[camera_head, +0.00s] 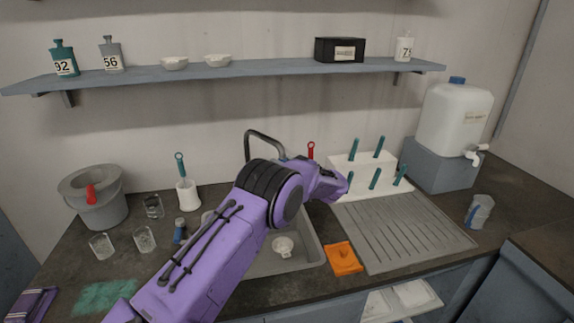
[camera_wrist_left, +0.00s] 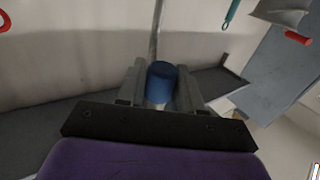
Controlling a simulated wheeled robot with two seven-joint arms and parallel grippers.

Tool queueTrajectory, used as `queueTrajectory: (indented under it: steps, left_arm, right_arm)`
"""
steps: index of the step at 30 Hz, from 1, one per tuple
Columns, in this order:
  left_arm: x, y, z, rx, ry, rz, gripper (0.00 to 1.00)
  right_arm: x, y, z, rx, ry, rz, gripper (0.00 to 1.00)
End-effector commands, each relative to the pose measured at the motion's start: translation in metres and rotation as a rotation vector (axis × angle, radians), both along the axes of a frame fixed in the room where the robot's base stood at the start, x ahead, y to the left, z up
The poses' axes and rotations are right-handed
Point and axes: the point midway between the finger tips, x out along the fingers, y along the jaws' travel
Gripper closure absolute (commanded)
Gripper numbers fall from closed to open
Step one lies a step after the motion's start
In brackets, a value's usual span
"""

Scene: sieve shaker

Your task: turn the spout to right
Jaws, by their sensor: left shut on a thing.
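The sink's dark arched spout (camera_head: 262,137) rises behind my left arm; its lower parts are hidden by the arm in the head view. In the left wrist view a grey pipe (camera_wrist_left: 155,35) runs down to a blue cylindrical end (camera_wrist_left: 161,82), which looks like part of the spout. My left gripper (camera_wrist_left: 160,75) is shut on this blue end, one finger on each side. In the head view my purple left arm reaches over the sink (camera_head: 300,262), and its fingers cannot be made out. My right gripper is not in view.
A white rack with teal pegs (camera_head: 349,167) and a ribbed drainboard (camera_head: 405,232) stand right of the arm. An orange item (camera_head: 343,258) lies at the sink's front edge. Glass beakers (camera_head: 145,239) and a grey bucket (camera_head: 105,210) stand left. A shelf (camera_head: 240,72) hangs above.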

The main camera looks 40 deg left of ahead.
Motion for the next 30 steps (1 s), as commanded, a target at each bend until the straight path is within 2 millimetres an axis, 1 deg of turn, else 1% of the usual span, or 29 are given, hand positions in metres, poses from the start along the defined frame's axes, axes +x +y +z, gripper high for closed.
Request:
queueTrajectory:
  steps: [1, 7, 8, 9, 17, 20, 23, 27, 30]
  left_arm:
    - [0.001, 0.000, 0.003, 0.004, -0.004, -0.004, 1.00]
    - [0.002, 0.000, 0.004, 0.006, -0.005, -0.006, 1.00]
    - [0.002, 0.000, 0.005, 0.006, -0.005, -0.006, 0.55]
    - [0.003, -0.001, 0.005, 0.006, -0.006, -0.006, 0.45]
    - [0.002, -0.001, 0.003, 0.004, -0.003, -0.005, 0.45]
    - [0.001, -0.008, 0.001, 0.003, -0.003, -0.006, 0.45]
    - [0.000, -0.028, -0.001, 0.004, -0.003, -0.008, 0.45]
    - [-0.002, -0.063, -0.001, 0.005, -0.004, -0.009, 0.45]
    - [-0.004, -0.084, 0.000, 0.006, -0.005, -0.008, 0.45]
  right_arm:
    - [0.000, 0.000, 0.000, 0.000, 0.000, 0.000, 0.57]
    - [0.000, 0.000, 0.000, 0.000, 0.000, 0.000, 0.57]
    - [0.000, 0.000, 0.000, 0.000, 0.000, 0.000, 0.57]
    - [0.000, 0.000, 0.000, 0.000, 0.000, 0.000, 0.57]
    - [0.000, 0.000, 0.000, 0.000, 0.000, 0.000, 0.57]
    - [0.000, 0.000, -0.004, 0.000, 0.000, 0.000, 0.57]
    - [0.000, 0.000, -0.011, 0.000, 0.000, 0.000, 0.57]
    - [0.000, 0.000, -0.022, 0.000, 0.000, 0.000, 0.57]
    - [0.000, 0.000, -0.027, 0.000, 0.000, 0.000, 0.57]
